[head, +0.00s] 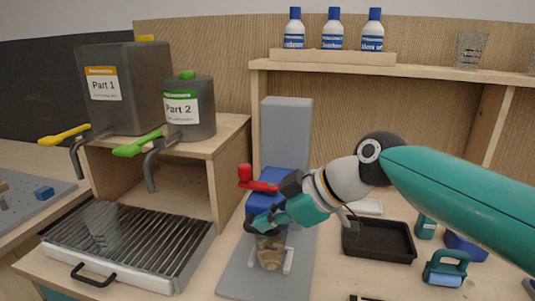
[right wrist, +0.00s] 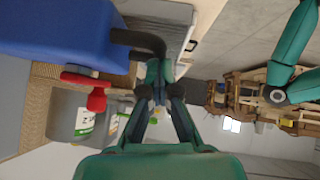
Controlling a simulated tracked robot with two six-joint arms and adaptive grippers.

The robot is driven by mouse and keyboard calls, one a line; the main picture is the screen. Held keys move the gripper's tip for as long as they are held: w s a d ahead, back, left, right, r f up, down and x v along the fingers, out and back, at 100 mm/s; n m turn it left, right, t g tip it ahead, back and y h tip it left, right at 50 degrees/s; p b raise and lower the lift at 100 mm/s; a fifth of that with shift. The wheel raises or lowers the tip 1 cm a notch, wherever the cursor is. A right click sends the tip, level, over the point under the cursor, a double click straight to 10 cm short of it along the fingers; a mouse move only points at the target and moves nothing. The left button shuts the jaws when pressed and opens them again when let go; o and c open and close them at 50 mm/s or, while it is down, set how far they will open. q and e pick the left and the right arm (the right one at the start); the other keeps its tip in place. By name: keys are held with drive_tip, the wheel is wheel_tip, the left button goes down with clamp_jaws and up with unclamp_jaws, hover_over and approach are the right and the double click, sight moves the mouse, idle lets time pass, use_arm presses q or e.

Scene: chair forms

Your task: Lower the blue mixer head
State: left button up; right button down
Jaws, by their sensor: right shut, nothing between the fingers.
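The mixer has a grey column (head: 287,120), a blue head (head: 285,177) and a red lever (head: 262,185) on its side. A glass with brownish contents (head: 270,254) stands below the head on the grey base (head: 238,275). My right gripper (head: 258,223) is shut and empty at the front of the blue head, partly covering it. In the right wrist view the blue head (right wrist: 65,30) fills the upper left, with the red lever (right wrist: 96,92) below it. A dark bent rod (right wrist: 143,39) reaches from the head close to my right fingertips (right wrist: 160,72); contact is unclear. My left gripper is out of view.
A ribbed grill (head: 130,240) and a wooden stand with Part 1 (head: 130,100) and Part 2 (head: 195,120) dispensers are on the left. A black tray (head: 378,242) and a teal handled object (head: 445,270) lie right. A shelf (head: 420,70) holds bottles behind.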

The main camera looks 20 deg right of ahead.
drive_tip(key=shift+s+f, duration=0.1)
drive_tip(key=shift+f, duration=0.3)
drive_tip(key=s+d+r+p, duration=0.1)
drive_tip(key=s+d+r, duration=0.1)
drive_tip(key=r, duration=0.3)
drive_tip(key=s+d+r+p, duration=0.2)
drive_tip(key=s+r, duration=0.1)
drive_tip(key=r, duration=0.3)
drive_tip(key=shift+s+d+r, duration=0.25)
drive_tip(key=shift+s+d, duration=0.05)
drive_tip(key=shift+d, duration=0.05)
